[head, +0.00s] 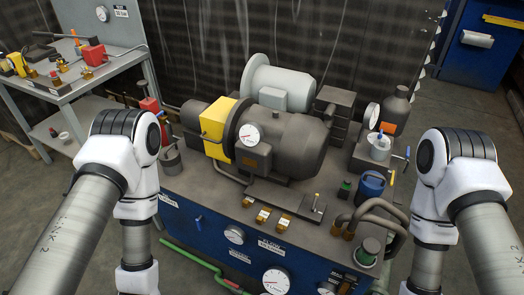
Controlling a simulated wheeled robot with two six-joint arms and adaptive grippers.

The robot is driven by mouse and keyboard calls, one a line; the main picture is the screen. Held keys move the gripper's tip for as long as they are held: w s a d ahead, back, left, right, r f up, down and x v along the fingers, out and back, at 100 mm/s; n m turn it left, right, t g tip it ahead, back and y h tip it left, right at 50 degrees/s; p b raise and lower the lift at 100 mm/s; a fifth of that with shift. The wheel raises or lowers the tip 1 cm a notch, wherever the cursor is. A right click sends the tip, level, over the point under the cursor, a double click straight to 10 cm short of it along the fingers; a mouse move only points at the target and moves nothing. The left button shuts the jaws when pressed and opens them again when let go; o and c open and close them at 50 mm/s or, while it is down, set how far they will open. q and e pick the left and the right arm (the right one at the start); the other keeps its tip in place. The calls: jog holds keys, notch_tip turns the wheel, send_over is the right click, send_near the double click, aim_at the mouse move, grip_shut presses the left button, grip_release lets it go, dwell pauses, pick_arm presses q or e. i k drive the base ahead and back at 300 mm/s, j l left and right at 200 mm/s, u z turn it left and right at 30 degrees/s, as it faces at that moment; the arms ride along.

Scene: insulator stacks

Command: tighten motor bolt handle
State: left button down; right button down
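A dark grey motor (294,140) lies on the blue-sided machine bench, with a yellow block (217,128) and a round gauge (248,135) at its left end. A flat dark plate (284,196) with a small upright pin (316,198) and several brass fittings (263,214) sits in front of the motor. I cannot tell which part is the motor bolt handle. My two white and grey arms stand at the left and right sides of the picture and point down. Both grippers are out of the picture.
A grey motor housing (285,88) stands behind. A blue canister (371,187) and curved hoses (374,208) crowd the bench's front right. More gauges (276,281) are on its front panel. A grey side table (66,88) with tools stands at the left.

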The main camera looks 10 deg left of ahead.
aim_at(313, 209)
jog(key=i+l+z, duration=0.25)
jog(key=z, duration=0.15)
jog(key=i+l+z, duration=0.4)
jog(key=k+j, duration=0.05)
jog(key=k, duration=0.05)
